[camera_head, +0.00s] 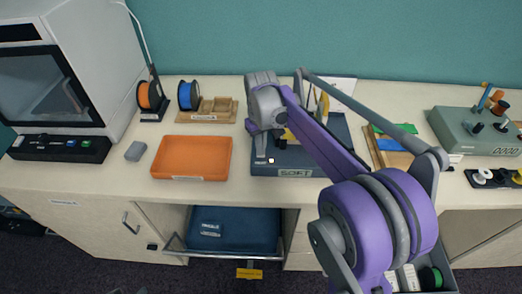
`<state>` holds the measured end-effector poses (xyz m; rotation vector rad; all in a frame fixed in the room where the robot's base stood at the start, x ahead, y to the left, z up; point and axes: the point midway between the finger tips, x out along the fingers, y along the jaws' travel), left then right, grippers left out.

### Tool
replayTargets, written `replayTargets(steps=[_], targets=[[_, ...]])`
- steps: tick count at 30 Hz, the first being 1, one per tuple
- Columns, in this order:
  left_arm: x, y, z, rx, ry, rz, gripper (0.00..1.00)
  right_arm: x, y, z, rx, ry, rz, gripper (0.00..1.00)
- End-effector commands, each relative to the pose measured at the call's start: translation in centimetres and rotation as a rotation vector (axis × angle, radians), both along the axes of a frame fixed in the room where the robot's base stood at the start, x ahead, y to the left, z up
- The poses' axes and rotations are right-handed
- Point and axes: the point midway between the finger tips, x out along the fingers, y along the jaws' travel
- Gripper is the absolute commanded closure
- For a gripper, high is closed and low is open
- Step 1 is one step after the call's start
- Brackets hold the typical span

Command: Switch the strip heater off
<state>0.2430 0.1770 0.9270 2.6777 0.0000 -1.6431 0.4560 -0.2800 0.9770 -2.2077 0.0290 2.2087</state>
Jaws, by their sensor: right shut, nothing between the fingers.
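A dark slate-blue flat unit, which looks like the strip heater (321,161), sits on the counter in the middle, with a "SOFT" label (295,173) on its front edge. A small pale lit spot (271,160) shows near its front left corner. My right gripper (261,157) is shut and empty, pointing down over that corner, just left of the lit spot. Whether it touches the unit is not clear. My purple right arm hides much of the unit's middle and back; the switch is not clearly made out. My left gripper is not in view.
Orange (150,95) and blue (187,95) spools stand behind. A grey-green machine (457,129) stands at right.

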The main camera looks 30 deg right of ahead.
Motion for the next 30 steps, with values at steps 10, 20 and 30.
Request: replayTargets(steps=[10,20,30], targets=[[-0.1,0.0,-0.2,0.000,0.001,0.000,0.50,0.0,0.0,-0.3,0.000,-0.001,0.000,1.00],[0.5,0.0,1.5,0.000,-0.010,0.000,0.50,0.1,0.0,2.0,0.000,-0.002,0.000,1.00],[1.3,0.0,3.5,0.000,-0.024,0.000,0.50,0.1,0.0,4.8,0.000,-0.003,0.000,1.00]])
